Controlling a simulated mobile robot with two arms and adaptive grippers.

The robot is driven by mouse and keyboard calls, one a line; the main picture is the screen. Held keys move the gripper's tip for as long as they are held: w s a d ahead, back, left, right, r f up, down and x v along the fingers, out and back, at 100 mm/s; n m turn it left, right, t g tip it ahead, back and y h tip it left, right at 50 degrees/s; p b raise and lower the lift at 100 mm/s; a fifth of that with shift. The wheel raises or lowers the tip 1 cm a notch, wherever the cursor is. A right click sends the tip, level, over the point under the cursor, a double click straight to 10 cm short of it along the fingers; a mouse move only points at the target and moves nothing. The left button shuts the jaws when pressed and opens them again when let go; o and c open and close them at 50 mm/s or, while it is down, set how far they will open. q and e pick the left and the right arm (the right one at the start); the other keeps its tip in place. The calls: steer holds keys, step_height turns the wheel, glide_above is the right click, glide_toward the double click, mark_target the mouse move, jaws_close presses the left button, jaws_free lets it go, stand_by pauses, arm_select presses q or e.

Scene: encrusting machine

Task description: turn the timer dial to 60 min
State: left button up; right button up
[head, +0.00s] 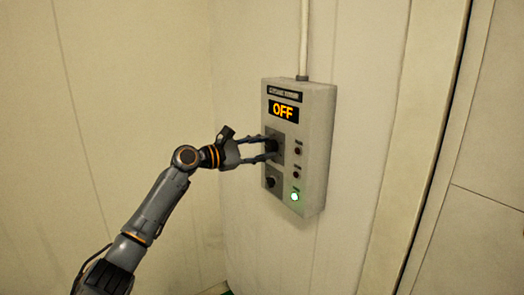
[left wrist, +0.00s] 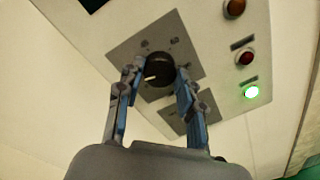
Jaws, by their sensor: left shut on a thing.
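The timer dial (left wrist: 158,70) is a round black knob with a pale pointer mark on a grey plate (left wrist: 187,37). It also shows in the head view (head: 271,146), on the left part of the grey control box (head: 311,150), partly covered by my gripper. My left gripper (head: 268,147) is shut on this dial, one finger on each side of it. In the left wrist view the pointer mark is on the knob's lower left. The marks around the dial are too small to read. The box display (head: 283,110) reads OFF. My right gripper is not in view.
A second black knob (head: 271,182) sits below the dial. A conduit (head: 304,40) runs up the wall.

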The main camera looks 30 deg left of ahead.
arm_select(q)
steer(key=m+b, duration=0.1)
steer(key=m, duration=0.2)
steer(key=shift+f+m, duration=0.1)
steer(key=shift+m, duration=0.2)
steer(key=m+b, duration=0.1)
steer(key=m, duration=0.2)
steer(key=shift+d+y+b, duration=0.1)
steer(key=shift+y+b, duration=0.2)
steer(key=m+b, duration=0.3)
steer(key=m, duration=0.3)
steer(key=shift+f+y, duration=0.15)
steer(key=shift+y, duration=0.15)
steer(key=m+b, duration=0.3)
steer(key=m, duration=0.4)
steer(key=shift+f+t, duration=0.1)
steer(key=shift+t, duration=0.2)
steer(key=m+b, duration=0.3)
steer(key=m, duration=0.3)
steer(key=shift+m, duration=0.3)
steer(key=o, duration=1.2)
steer(key=shift+c, duration=0.2)
